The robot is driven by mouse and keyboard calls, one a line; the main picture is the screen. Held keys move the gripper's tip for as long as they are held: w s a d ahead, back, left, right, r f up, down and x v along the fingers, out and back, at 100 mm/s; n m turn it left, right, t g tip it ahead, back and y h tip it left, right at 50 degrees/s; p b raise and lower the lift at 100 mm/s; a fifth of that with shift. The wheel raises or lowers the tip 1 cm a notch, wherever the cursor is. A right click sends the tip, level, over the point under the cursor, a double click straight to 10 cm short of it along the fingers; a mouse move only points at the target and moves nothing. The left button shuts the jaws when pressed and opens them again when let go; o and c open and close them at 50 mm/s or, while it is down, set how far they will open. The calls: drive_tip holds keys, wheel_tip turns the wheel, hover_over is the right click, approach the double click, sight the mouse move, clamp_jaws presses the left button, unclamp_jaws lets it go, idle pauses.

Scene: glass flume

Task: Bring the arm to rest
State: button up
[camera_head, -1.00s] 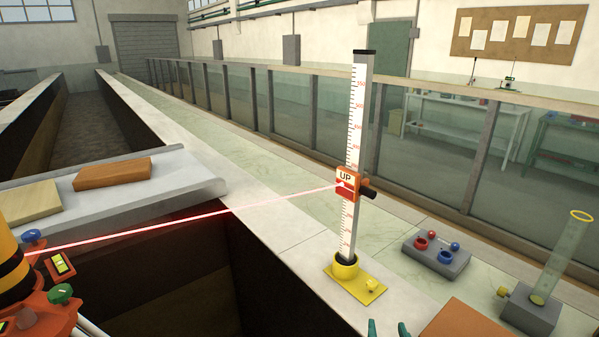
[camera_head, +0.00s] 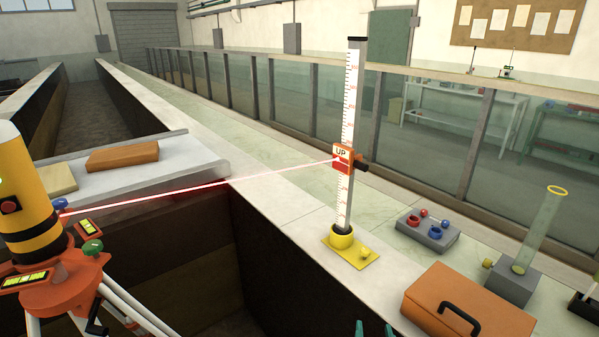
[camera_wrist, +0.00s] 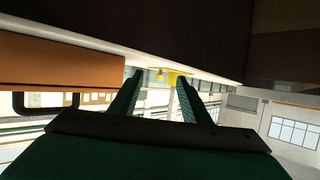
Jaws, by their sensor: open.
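My gripper (camera_head: 374,329) shows only as two green fingertips at the bottom edge of the head view. In the wrist view my gripper (camera_wrist: 160,92) has its two green fingers apart with nothing between them. The yellow staff base (camera_wrist: 172,72) shows beyond the fingertips, and the wrist view looks upside down. In the head view the white staff (camera_head: 351,120) stands upright in its yellow base (camera_head: 350,250) on the wall top. An orange sliding block marked UP (camera_head: 344,159) sits on the staff, and a red laser line reaches it.
A yellow laser level (camera_head: 28,190) stands on an orange-headed tripod at left. An orange case (camera_head: 470,305) with a black handle, a grey block with red and blue knobs (camera_head: 428,233) and a glass cylinder (camera_head: 540,232) stand at right. An open dark channel (camera_head: 290,270) lies left of the wall.

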drive_tip(key=s+a+f, duration=0.9)
drive_tip(key=s+f, duration=0.3)
drive_tip(key=f, duration=0.1)
drive_tip(key=s+a+n+t+y, duration=0.1)
drive_tip(key=s+a, duration=0.3)
drive_tip(key=s, duration=0.6)
drive_tip(key=s+a+n+t+y, duration=0.1)
drive_tip(key=s+a, duration=0.3)
drive_tip(key=s, duration=0.6)
drive_tip(key=shift+s+r, duration=0.4)
drive_tip(key=shift+r, duration=0.05)
